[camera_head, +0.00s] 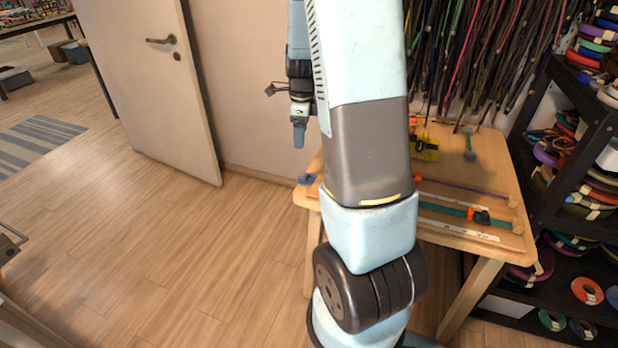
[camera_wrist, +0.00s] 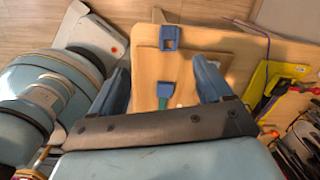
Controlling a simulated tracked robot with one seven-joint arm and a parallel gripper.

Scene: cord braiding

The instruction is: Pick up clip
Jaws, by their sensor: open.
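A small blue block-like piece, which looks like the clip (camera_head: 307,178), lies at the left corner of the wooden table, partly beside my arm. In the wrist view the blue clip (camera_wrist: 170,38) lies on the wood near the top, beyond my fingertips and roughly in line with the gap between them. My gripper (camera_wrist: 160,72) is open, with its two blue fingers apart and nothing between them touching. In the head view my gripper (camera_head: 299,135) points down above the table's left end, clear of the clip.
The wooden table (camera_head: 465,235) holds a yellow tool (camera_head: 425,149), orange-ended pieces and strips. A blue-and-green piece (camera_wrist: 165,89) shows between my fingers in the wrist view. Cords (camera_head: 480,60) hang behind. A black shelf (camera_head: 540,120) with spools stands right.

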